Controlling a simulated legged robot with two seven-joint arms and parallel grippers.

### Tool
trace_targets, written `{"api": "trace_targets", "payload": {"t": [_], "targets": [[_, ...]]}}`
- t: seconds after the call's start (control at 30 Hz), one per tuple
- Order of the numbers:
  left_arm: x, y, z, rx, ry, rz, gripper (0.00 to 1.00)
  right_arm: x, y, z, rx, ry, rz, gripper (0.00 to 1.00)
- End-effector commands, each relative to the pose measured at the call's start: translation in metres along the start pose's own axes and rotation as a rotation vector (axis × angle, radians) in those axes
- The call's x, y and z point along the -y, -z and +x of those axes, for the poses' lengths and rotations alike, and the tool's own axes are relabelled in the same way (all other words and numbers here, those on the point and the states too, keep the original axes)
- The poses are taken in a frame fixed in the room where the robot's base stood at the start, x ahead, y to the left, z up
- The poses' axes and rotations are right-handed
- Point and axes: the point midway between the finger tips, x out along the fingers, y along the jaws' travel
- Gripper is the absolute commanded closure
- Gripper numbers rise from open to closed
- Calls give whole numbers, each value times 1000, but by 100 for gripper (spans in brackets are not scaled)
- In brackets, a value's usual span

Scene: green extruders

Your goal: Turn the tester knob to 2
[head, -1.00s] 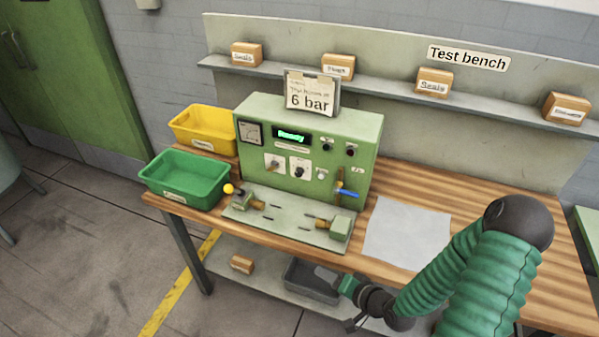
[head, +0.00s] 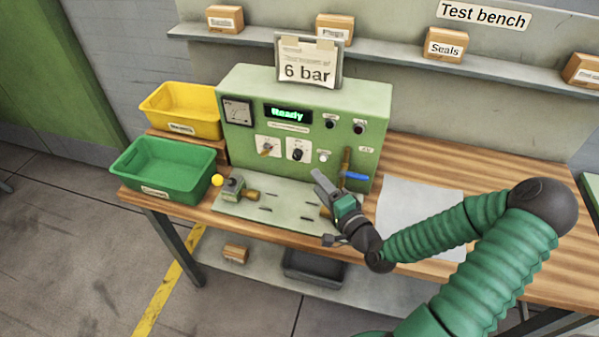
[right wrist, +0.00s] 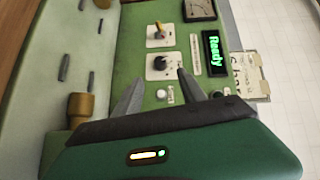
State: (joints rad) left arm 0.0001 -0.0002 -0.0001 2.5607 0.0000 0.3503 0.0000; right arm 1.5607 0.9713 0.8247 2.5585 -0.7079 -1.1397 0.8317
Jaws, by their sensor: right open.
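The green tester (head: 300,105) stands on the bench, its display reading "Ready". Its front has a black round knob (head: 298,154) on a white plate and a brass-coloured selector (head: 266,149) on another plate to its left. The scale marks are too small to read. My right gripper (head: 320,179) is in front of the tester, below and right of the black knob, apart from it. In the right wrist view the open, empty fingers (right wrist: 160,88) point toward the black knob (right wrist: 161,63), with the selector (right wrist: 157,33) beyond. My left gripper is out of view.
A blue-handled valve (head: 355,176) is right of my gripper. A fixture plate (head: 285,208) with a yellow-ball lever (head: 217,180) lies before the tester. Green (head: 155,182) and yellow (head: 165,117) bins stand left. A "6 bar" sign (head: 307,62) tops the tester.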

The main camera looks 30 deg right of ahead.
Motion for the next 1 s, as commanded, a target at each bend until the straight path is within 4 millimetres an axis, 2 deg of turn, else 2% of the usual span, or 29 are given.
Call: {"api": "trace_targets", "payload": {"t": [0.03,0.1,0.17,0.3,0.43,0.57,0.8,1.0], "targets": [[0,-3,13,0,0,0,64,-6,-1,14,2,4,-6,52],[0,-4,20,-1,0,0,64,-5,-1,33,2,4,-2,52],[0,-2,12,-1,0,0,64,0,0,48,1,2,1,52],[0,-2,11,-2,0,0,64,1,0,80,1,2,2,52],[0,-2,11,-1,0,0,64,1,1,102,-1,1,2,52],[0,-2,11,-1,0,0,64,0,0,111,0,-1,0,52],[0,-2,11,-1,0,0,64,0,0,111,-1,-1,0,52],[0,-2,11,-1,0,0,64,0,1,112,-1,-1,0,78]]}}
